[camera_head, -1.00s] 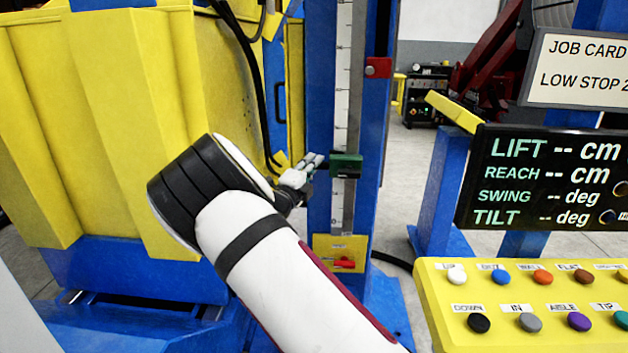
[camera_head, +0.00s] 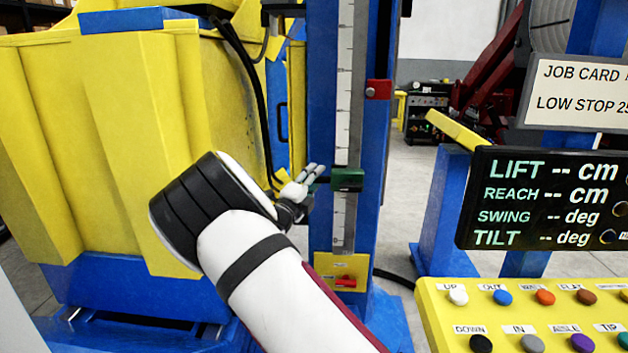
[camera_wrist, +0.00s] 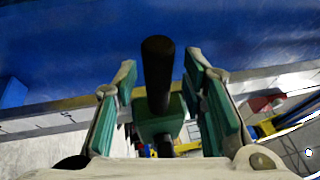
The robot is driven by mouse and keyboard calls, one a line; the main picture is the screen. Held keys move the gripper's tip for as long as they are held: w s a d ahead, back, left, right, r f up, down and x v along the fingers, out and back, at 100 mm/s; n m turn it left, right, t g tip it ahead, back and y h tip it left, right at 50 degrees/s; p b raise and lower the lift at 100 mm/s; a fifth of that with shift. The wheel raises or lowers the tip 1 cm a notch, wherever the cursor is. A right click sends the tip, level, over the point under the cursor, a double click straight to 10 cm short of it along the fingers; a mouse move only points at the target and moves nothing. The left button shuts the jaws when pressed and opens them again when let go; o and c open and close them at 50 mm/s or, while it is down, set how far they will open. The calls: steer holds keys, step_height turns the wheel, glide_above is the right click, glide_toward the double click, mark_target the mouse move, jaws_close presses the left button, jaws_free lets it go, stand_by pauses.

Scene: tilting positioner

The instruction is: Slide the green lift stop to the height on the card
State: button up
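The green lift stop (camera_head: 347,180) sits on the blue post beside the white scale strip (camera_head: 344,110), low on its length. In the wrist view the stop's green block (camera_wrist: 160,120) and black handle (camera_wrist: 158,75) lie between the fingers of my gripper (camera_wrist: 162,100). The fingers are open, with a gap on both sides of the handle. In the head view my gripper (camera_head: 312,178) is just left of the stop. The job card (camera_head: 580,92) at the upper right reads "LOW STOP 25", cut off by the picture's edge. The scale's figures are too small to read.
A red stop (camera_head: 378,90) is higher on the post. A yellow plate with a red piece (camera_head: 342,275) is at its foot. A black readout (camera_head: 545,200) shows dashes above a yellow button panel (camera_head: 445,300) at right. A large yellow body (camera_head: 130,140) stands at left.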

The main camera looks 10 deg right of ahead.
steer(key=v, duration=1.2)
steer(key=s+d+r+m+g, duration=0.3)
steer(key=s+d+m+g, duration=0.8)
steer(key=s+d+m, duration=0.45)
steer(key=s+d+m+g+y, duration=0.3)
steer(key=s+m+y, duration=0.2)
steer(key=s+m, duration=0.6)
steer(key=s+a+r+m+t+y, duration=0.1)
steer(key=s+a+m+y, duration=0.3)
steer(key=s+m, duration=0.4)
steer(key=s+a+r+m+t+y, duration=0.2)
steer(key=s+a+m+y, duration=0.2)
steer(key=s+a+m, duration=0.3)
steer(key=s+m, duration=0.2)
steer(key=m, duration=0.1)
steer(key=shift+s+r, duration=0.2)
steer(key=shift+r, duration=0.2)
steer(key=shift+m, duration=0.25)
